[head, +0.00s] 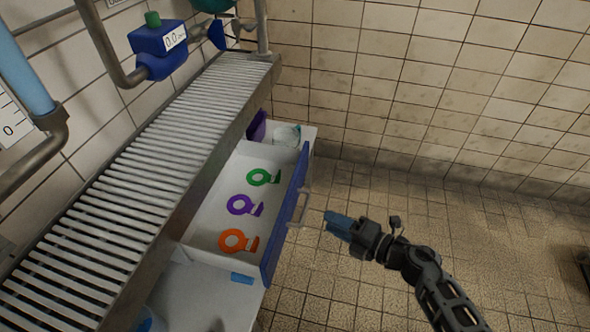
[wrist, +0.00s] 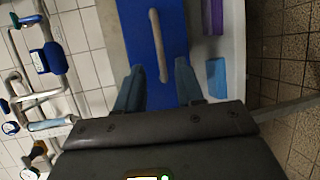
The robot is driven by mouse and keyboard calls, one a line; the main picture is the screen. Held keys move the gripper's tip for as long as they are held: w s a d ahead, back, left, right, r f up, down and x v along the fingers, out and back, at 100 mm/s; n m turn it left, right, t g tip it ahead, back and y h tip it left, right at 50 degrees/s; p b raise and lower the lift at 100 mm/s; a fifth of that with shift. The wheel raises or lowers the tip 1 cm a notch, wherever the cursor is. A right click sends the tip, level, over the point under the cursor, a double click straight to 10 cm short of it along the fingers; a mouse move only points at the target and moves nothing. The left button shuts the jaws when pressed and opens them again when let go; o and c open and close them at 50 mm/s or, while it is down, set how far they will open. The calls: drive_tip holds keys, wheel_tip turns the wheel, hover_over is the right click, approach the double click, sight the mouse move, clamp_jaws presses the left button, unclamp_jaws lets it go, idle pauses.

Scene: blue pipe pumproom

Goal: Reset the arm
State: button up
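My gripper (head: 332,224) hangs over the tiled floor in the head view, to the right of the open drawer and apart from its handle. In the wrist view my gripper (wrist: 158,66) shows two blue fingers spread apart, with nothing held between them. The drawer's blue front (head: 283,222) carries a pale bar handle (head: 304,207). In the wrist view the handle (wrist: 157,45) lies ahead, between the lines of the fingers. My arm reaches in from the lower right of the head view.
The pulled-out drawer holds a green tag (head: 262,177), a purple tag (head: 240,205) and an orange tag (head: 237,240). A slatted grey shelf (head: 130,165) runs above it. A blue valve (head: 160,45) and pipes line the left wall. Floor on the right is mostly clear.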

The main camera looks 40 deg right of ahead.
drive_tip(key=s+a+r+m+h+p, duration=0.1)
drive_tip(key=s+a+r+m+p, duration=0.1)
drive_tip(key=s+a+r+m, duration=0.2)
drive_tip(key=s+a+r+m+h+p, duration=0.1)
drive_tip(key=s+a+r+m+p, duration=0.2)
drive_tip(key=s+r+m, duration=0.7)
drive_tip(key=s+a+r+m+h+p, duration=0.1)
drive_tip(key=s+a+r+m, duration=0.4)
drive_tip(key=s+r, duration=0.7)
wheel_tip(320, 180, up, 4)
drive_tip(key=m+p, duration=0.1)
drive_tip(key=m, duration=0.1)
drive_tip(key=shift+s+a+f+m+g+h, duration=0.2)
drive_tip(key=shift+s+a+m+g+h, duration=0.1)
drive_tip(key=shift+a+g, duration=0.1)
